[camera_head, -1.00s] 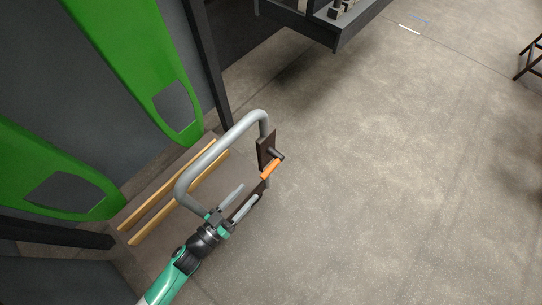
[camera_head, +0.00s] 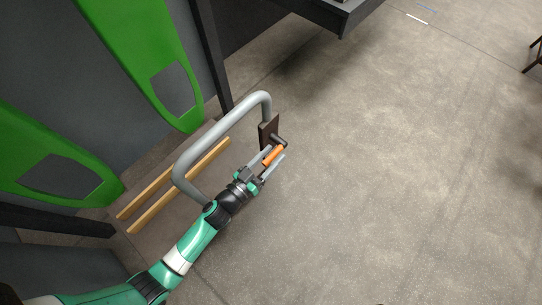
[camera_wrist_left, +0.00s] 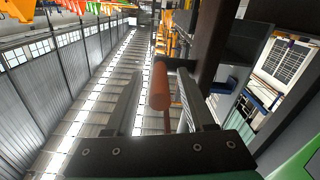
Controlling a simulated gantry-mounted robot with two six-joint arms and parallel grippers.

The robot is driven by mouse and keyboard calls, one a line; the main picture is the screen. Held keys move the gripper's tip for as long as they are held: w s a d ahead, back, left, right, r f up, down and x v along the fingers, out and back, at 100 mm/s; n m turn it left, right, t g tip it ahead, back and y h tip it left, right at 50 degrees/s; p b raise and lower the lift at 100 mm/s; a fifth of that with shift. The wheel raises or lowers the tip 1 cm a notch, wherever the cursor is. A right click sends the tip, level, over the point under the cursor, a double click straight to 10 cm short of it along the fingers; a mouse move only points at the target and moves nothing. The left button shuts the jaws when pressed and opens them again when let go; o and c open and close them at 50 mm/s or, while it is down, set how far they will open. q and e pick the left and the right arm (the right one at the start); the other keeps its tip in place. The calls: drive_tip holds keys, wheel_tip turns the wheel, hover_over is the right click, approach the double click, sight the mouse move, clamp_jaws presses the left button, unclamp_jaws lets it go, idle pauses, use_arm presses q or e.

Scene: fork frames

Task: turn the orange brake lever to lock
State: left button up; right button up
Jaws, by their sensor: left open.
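The orange brake lever (camera_head: 273,155) sticks out from a dark bracket plate (camera_head: 268,132) on the grey tube handle (camera_head: 220,147). My left gripper (camera_head: 273,164) is open, with its two fingers on either side of the lever in the head view. In the left wrist view the orange lever (camera_wrist_left: 160,88) stands between the two open fingers (camera_wrist_left: 155,105). I cannot tell whether either finger touches it. My right gripper is in neither view.
Green panels (camera_head: 155,60) stand at the left. A dark table edge (camera_head: 335,20) is at the top. The grey floor (camera_head: 400,180) to the right is clear.

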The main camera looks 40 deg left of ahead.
use_arm(q)
clamp_jaws()
idle(1.4)
